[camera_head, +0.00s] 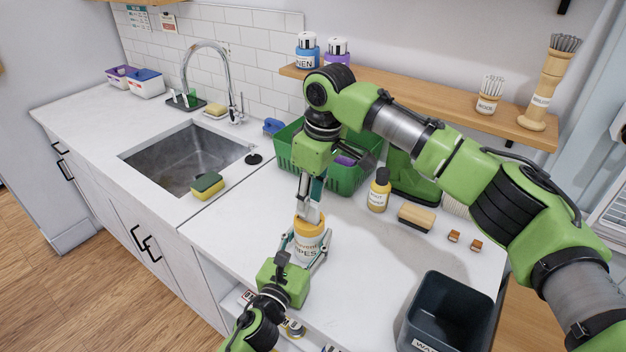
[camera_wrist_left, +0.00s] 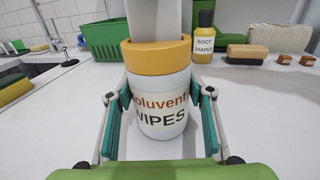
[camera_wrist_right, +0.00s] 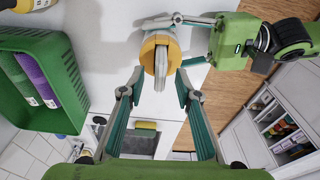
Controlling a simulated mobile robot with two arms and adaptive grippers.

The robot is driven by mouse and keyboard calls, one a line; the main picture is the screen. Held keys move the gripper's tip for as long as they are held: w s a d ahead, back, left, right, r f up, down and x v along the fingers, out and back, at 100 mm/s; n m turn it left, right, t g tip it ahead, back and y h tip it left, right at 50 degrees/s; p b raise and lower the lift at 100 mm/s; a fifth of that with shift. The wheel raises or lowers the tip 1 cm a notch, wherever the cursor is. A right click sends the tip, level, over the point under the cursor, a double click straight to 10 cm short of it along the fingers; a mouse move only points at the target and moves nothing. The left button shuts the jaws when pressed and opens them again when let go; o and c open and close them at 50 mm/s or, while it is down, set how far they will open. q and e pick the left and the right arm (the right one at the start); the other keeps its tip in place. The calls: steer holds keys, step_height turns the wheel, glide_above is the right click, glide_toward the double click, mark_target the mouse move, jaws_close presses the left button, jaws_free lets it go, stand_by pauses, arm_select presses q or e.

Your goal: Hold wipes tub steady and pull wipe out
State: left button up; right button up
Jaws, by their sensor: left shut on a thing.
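The wipes tub (camera_head: 308,240) is white with a yellow-orange lid and stands upright on the counter. In the left wrist view the tub (camera_wrist_left: 162,105) is between the fingers of my left gripper (camera_wrist_left: 160,118), which is shut on its sides. A white wipe (camera_wrist_left: 158,20) stands up out of the lid; it also shows in the right wrist view (camera_wrist_right: 160,68). My right gripper (camera_head: 312,192) points down just above the tub. In the right wrist view its fingers (camera_wrist_right: 159,78) are apart, with the wipe in line with the gap; contact does not show.
A dark bin (camera_head: 447,310) stands at the front right. The sink (camera_head: 185,158) and a sponge (camera_head: 207,185) are left. Counter right of the tub is clear.

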steer(key=shift+w+a+f, duration=0.1)
steer(key=shift+f, duration=0.85)
jaws_close()
